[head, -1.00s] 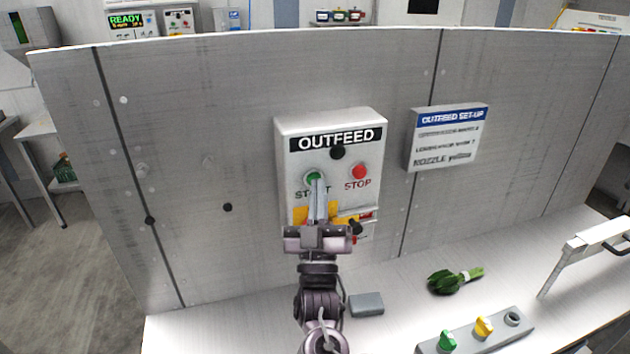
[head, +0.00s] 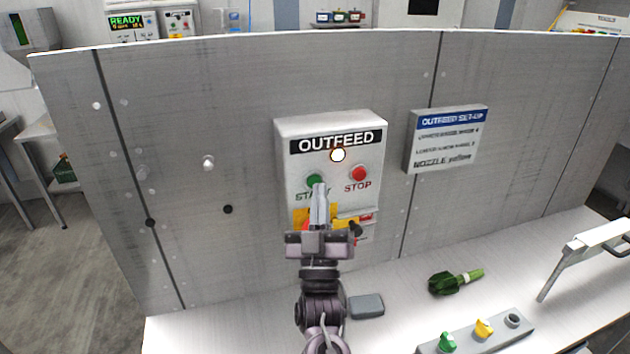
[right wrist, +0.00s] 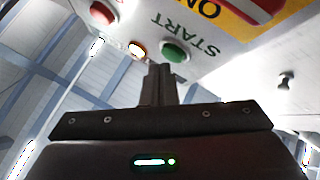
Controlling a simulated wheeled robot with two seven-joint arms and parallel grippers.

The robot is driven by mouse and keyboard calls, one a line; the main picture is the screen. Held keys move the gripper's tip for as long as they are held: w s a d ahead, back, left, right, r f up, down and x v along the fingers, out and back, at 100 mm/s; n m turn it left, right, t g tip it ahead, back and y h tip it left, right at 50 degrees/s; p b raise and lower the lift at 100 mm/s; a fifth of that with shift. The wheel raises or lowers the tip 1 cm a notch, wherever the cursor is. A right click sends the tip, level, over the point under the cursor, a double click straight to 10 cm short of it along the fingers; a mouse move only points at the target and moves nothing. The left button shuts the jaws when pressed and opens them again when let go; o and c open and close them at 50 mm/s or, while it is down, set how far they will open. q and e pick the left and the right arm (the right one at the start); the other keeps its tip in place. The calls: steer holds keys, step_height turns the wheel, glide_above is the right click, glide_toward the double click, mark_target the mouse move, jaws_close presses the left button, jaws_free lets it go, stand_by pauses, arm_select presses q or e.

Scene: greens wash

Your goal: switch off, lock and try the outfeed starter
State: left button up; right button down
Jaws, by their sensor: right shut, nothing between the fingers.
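The outfeed starter box (head: 288,160) is on the grey panel. It has a green START button (head: 314,180), a red STOP button (head: 359,173) and a lit lamp (head: 338,155) under its label. A yellow switch plate (head: 300,218) with red on it is low on the box, partly hidden by my gripper. My right gripper (head: 319,187) is shut and empty, its tips just below the START button. In the right wrist view the tips (right wrist: 160,68) are near the green button (right wrist: 174,51) and appear apart from it. My left gripper is out of view.
A set-up sign (head: 447,138) is right of the box. On the counter are a grey block (head: 366,306), a green vegetable (head: 455,281), a selector panel (head: 470,341) and a metal handle frame (head: 590,245). The panel left of the box is mostly clear.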

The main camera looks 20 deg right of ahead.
steer(key=shift+s, duration=0.3)
steer(key=s+p, duration=0.1)
steer(key=s, duration=0.4)
steer(key=shift+d, duration=0.1)
stand_by(0.8)
